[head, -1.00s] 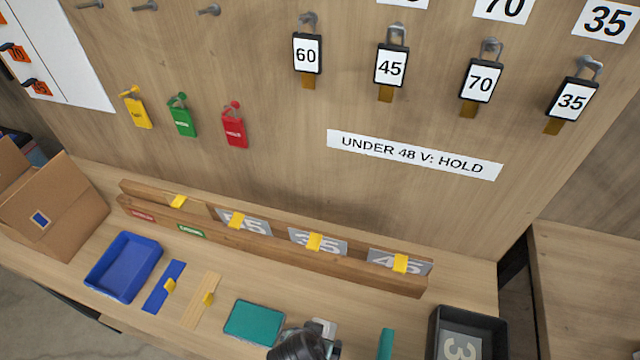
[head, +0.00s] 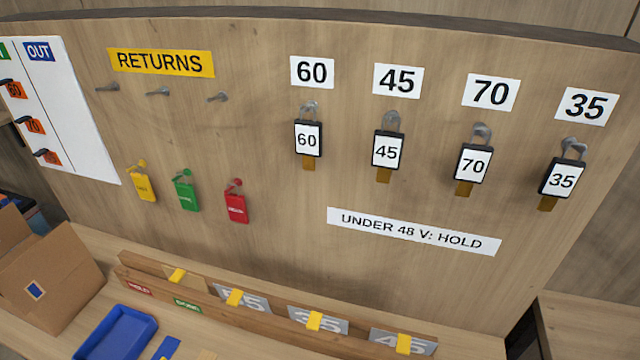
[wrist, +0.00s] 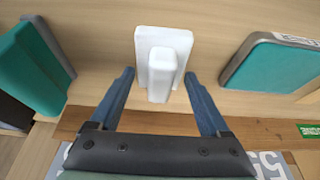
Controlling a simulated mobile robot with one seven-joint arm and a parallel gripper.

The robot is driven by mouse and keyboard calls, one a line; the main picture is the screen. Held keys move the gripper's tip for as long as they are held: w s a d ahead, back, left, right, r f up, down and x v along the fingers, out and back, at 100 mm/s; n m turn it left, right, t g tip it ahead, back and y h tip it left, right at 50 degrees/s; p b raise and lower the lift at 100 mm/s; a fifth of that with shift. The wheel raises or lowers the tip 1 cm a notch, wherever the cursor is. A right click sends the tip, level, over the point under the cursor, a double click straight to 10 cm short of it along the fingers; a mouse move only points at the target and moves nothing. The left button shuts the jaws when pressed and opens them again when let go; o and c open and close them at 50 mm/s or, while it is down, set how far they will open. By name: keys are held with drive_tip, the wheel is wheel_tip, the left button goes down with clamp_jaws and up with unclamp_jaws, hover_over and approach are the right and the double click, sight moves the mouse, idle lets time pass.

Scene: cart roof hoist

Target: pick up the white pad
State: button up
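The white pad (wrist: 163,42) is in the upper middle of the wrist view. It has a flat rectangular base and a raised white block on top, and stands on the wooden bench. My gripper (wrist: 161,76) is open, its two blue fingers spread to either side of the block. Whether the fingers touch the block or are level with it I cannot tell. The head view shows neither the pad nor my gripper.
In the wrist view a teal pad (wrist: 272,66) lies to the right and a green block (wrist: 32,75) stands at left. A wooden rack (head: 262,318) with yellow clips, a blue tray (head: 117,334) and a cardboard box (head: 58,272) show in the head view.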

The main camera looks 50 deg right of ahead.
drive_tip(key=c, duration=0.9)
wheel_tip(320, 180, up, 10)
drive_tip(key=shift+r+b, duration=0.1)
drive_tip(key=shift+b, duration=0.3)
